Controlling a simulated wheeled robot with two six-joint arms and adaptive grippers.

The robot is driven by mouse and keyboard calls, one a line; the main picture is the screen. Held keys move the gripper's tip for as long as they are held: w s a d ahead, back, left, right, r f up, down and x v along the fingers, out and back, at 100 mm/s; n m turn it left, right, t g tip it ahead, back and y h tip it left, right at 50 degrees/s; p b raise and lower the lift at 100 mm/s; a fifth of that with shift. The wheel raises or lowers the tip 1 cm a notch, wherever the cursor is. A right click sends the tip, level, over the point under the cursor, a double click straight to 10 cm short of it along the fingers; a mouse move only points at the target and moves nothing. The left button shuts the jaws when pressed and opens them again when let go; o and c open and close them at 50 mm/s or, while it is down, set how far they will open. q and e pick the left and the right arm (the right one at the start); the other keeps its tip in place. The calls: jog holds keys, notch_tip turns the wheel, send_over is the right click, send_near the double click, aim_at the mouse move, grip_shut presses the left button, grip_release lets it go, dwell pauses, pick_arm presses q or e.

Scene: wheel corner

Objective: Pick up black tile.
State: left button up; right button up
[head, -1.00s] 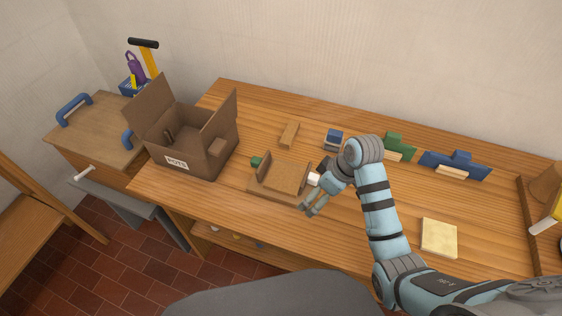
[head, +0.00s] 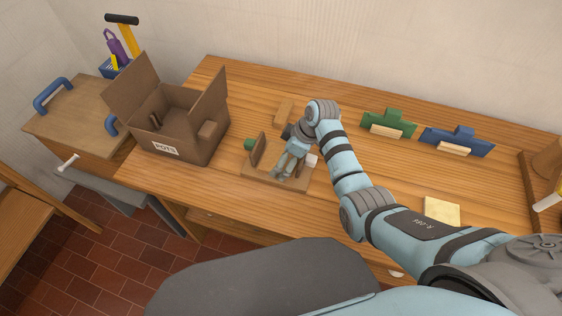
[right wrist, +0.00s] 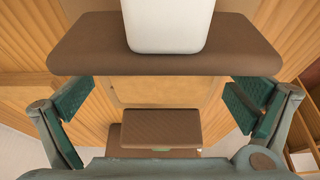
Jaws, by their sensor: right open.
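I cannot make out a black tile for certain in either view. My right gripper (head: 285,172) is over the wooden stand (head: 255,176), which has a brown upright end board (head: 259,148) and a white piece (head: 311,160) at its right. In the right wrist view the gripper (right wrist: 160,103) is open and empty, with green-padded fingers wide apart. A brown bar (right wrist: 90,50) with the white piece (right wrist: 165,25) lies across the top, and a brown block (right wrist: 160,130) shows lower down between the fingers. My left gripper is out of view.
An open cardboard box (head: 185,140) stands left of the stand, with a small green object (head: 249,144) between. A wood block (head: 283,112) lies behind. Green (head: 388,124) and blue (head: 457,141) holders and a pale yellow slab (head: 441,211) are to the right.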

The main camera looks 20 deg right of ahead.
jog(key=shift+s, duration=0.1)
jog(key=shift+c, duration=1.2)
jog(key=c, duration=1.1)
